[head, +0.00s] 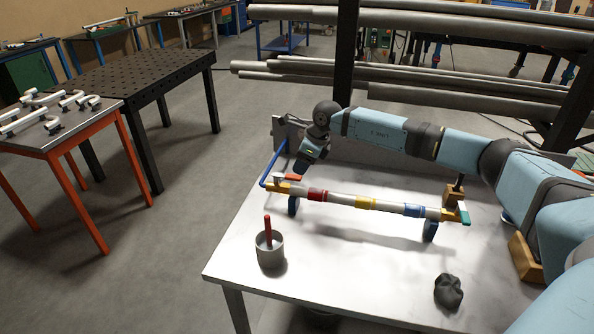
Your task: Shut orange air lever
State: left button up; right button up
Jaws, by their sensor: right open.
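A long pale tube (340,201) with red, yellow and blue bands lies across the white table on blue supports. The orange lever (292,177) is at its left end, beside the brass fitting (279,188) where a blue hose (274,162) joins. My right gripper (301,167) is open, pointing down just above and behind the lever. I cannot tell whether it touches the lever, and its fingers are small and dark. At the tube's right end is another brass fitting (448,214) with a green and white handle (463,213). My left gripper is out of view.
A grey cup (270,252) with a red-handled tool and a crumpled black cloth (448,290) lie toward the table's front. Wooden blocks (524,257) stand at the right. A rack of grey pipes (420,75) stands behind. The table's front middle is clear.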

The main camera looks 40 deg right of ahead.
aim_at(295, 176)
jog(key=shift+x, duration=2.15)
jog(key=shift+c, duration=0.5)
jog(key=shift+a, duration=0.15)
grip_shut()
